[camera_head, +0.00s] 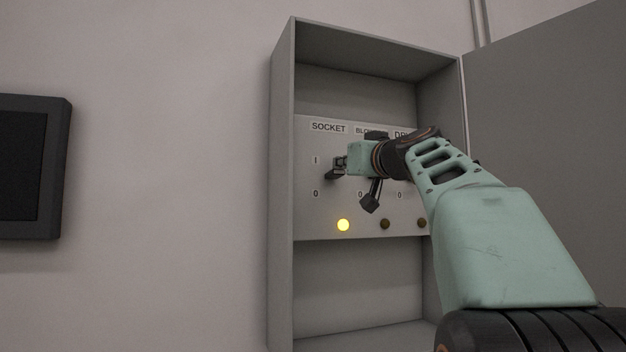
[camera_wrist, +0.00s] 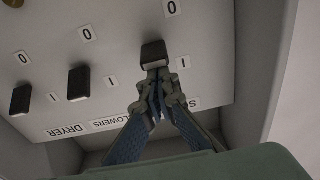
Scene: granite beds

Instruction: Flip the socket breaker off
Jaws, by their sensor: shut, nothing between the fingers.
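The socket breaker is a black-tipped lever (camera_wrist: 154,53) under the SOCKET label (camera_head: 328,128), between its I and 0 marks. In the head view it is a dark shape (camera_head: 335,174) partly hidden by my gripper. The lamp (camera_head: 343,225) below it glows yellow. My gripper (camera_wrist: 155,88) is shut and empty, its fingertips at the lever's edge on the I side. I cannot tell whether they touch it. The gripper (camera_head: 342,163) also shows in front of the panel in the head view.
The blowers lever (camera_wrist: 78,82) and dryer lever (camera_wrist: 20,98) stand beside the socket lever. Their lamps (camera_head: 385,224) (camera_head: 422,223) are dark. The grey cabinet (camera_head: 281,200) has side walls around the panel, and its door (camera_head: 550,110) is open at right. A dark screen (camera_head: 25,165) hangs at left.

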